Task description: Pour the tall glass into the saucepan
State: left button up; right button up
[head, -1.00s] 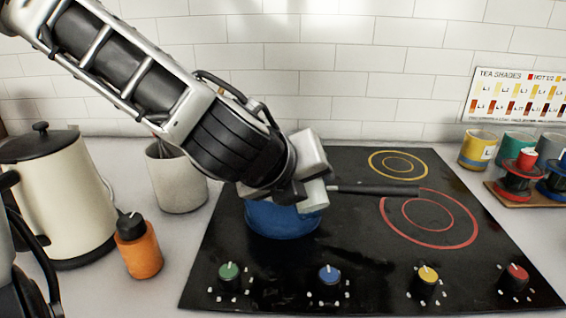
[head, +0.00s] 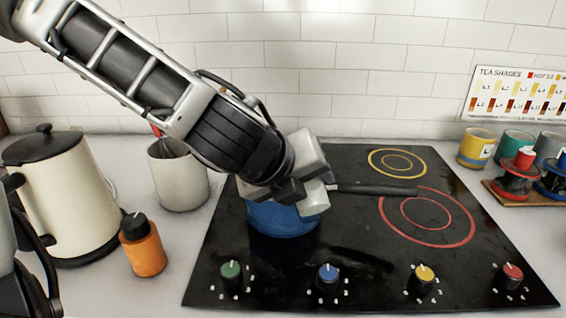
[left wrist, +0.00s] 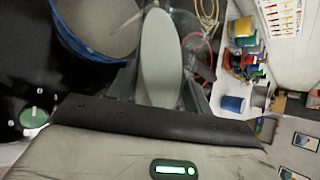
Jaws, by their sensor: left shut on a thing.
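The blue saucepan (head: 282,220) sits on the left part of the black cooktop, its dark handle (head: 375,189) pointing right. My left gripper (head: 292,192) is over the pan, partly hiding its top. It is shut on the tall glass, a pale grey shape between its fingers in the left wrist view (left wrist: 161,55). In the head view a pale, tilted part of the glass (head: 315,202) shows at the pan's right side. The pan (left wrist: 88,48) is beside the glass in the wrist view, with a plain greyish inside. I cannot tell whether anything flows.
A cream kettle (head: 62,195), an orange bottle (head: 143,250) and a utensil crock (head: 180,180) stand left of the cooktop (head: 350,265). Several cups, including a yellow one (head: 476,148), and a spool stand (head: 514,178) are at the right. The cooktop's right part is clear.

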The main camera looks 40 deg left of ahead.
dwell(0.3)
pick_arm(q)
jog(key=shift+p, duration=0.4)
pick_arm(e)
jog(key=shift+r, duration=0.1)
pick_arm(q)
jog(key=shift+r+h+p, duration=0.2)
jog(key=shift+h+p, duration=0.1)
jog(key=shift+p, duration=0.05)
pick_arm(e)
jog(key=shift+r, duration=0.3)
pick_arm(q)
jog(key=shift+g, duration=0.4)
pick_arm(e)
jog(key=shift+w+r, duration=0.1)
jog(key=shift+r, duration=0.05)
pick_arm(q)
jog(key=shift+r+n+h+p, duration=0.3)
jog(key=shift+p, duration=0.65)
pick_arm(e)
jog(key=shift+d+r, duration=0.1)
jog(key=shift+r, duration=0.2)
pick_arm(q)
jog(key=shift+r+p, duration=0.1)
jog(key=shift+p, duration=0.25)
